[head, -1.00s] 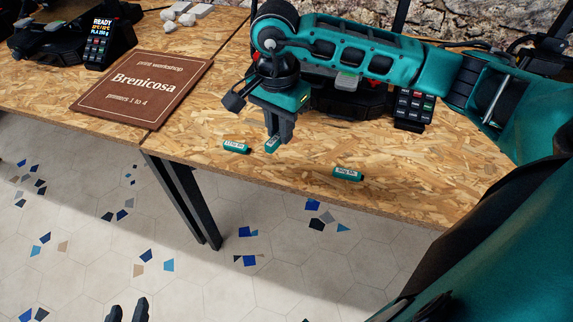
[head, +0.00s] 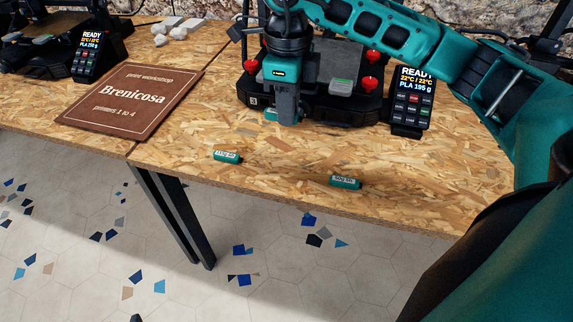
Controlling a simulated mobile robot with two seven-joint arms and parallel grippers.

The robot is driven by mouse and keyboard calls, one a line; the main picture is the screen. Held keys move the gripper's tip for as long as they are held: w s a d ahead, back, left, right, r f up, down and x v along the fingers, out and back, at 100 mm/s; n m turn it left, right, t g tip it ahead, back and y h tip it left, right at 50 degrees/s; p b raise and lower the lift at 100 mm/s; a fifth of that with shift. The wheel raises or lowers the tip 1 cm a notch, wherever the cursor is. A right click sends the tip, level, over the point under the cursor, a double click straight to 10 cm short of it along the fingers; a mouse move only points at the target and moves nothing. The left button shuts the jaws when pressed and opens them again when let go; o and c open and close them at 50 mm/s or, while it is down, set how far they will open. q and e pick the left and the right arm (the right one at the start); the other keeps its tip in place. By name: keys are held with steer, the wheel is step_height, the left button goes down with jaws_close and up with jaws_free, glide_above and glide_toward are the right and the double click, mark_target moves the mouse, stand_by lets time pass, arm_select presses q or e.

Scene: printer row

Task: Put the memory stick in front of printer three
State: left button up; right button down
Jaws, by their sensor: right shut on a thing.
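My right gripper (head: 285,118) points down just in front of the printer (head: 330,108) at the back middle. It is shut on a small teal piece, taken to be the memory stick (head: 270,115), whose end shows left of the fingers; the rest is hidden. I cannot tell whether the stick touches the table. The printer has a small marker (head: 253,101) at its front left corner, too small to read surely. My left gripper does not show clearly.
Two teal sticks with white labels lie nearer the table's front edge, one at left (head: 227,156) and one at right (head: 345,182). A display unit (head: 410,103) stands right of the printer. A brown sign (head: 130,100) lies at left. The board between is clear.

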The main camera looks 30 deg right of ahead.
steer(key=b, duration=0.1)
glide_above(288, 173)
step_height(288, 173, down, 10)
steer(key=shift+r, duration=0.15)
steer(key=shift+f+b, duration=0.4)
steer(key=shift+f, duration=2)
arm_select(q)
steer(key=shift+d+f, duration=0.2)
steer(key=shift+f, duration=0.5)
arm_select(e)
steer(key=shift+r, duration=0.1)
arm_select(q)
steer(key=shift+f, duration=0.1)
arm_select(e)
steer(key=c, duration=1.5)
jaws_free()
steer(key=shift+f, duration=0.25)
steer(key=o, duration=0.5)
steer(key=shift+r, duration=0.1)
steer(key=shift+c, duration=0.2)
